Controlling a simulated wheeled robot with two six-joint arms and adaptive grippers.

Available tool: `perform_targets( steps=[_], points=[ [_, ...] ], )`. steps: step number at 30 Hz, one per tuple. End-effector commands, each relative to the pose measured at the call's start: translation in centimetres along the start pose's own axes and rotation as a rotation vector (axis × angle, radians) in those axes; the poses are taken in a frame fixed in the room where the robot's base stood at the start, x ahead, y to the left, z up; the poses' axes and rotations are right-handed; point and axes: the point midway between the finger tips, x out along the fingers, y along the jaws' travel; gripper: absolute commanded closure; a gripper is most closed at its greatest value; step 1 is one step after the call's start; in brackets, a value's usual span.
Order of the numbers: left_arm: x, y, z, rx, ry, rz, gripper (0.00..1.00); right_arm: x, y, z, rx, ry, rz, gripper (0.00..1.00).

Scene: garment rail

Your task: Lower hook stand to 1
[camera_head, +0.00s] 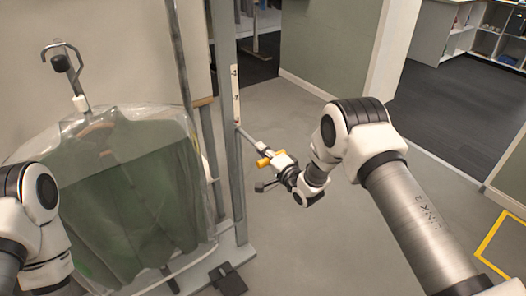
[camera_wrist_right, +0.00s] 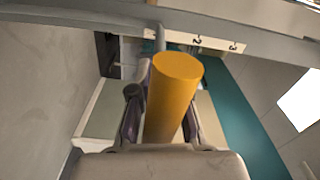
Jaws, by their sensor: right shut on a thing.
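The grey upright post (camera_head: 223,120) of the stand carries a white scale strip (camera_head: 235,94). In the right wrist view the strip (camera_wrist_right: 218,43) shows a 2 and a 3. A thin rod (camera_head: 248,137) comes out from the post near the strip's lower end; in the wrist view it meets the strip left of the 2. No numeral can be read there. My right gripper (camera_head: 277,160) is shut on the yellow handle (camera_head: 264,162), which fills the middle of the wrist view (camera_wrist_right: 173,95). My left arm shows at the lower left; its gripper is out of view.
A dark green garment (camera_head: 125,195) in a clear cover (camera_head: 165,122) hangs left of the post, below a hook (camera_head: 62,62). The post stands on a grey base (camera_head: 240,256) near a black pedal-like plate (camera_head: 228,279). The floor right of the post is open.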

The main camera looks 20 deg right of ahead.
Motion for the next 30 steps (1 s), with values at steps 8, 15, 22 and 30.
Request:
perform_targets(
  steps=[8,15,22,30],
  points=[
    [0.1,0.0,0.0,0.0,0.0,0.0,0.6,-0.2,0.5,0.2,0.002,-0.003,0.011,0.59],
    [0.0,0.0,0.0,0.0,0.0,0.0,0.6,-1.1,0.4,0.1,0.002,-0.001,0.01,0.59],
    [0.0,0.0,0.0,0.0,0.0,0.0,0.6,-6.5,0.5,0.0,0.005,0.0,0.014,0.59],
    [0.0,0.0,0.0,0.0,0.0,0.0,0.6,-11.7,0.6,0.1,0.004,-0.002,0.014,0.59]
  ],
)
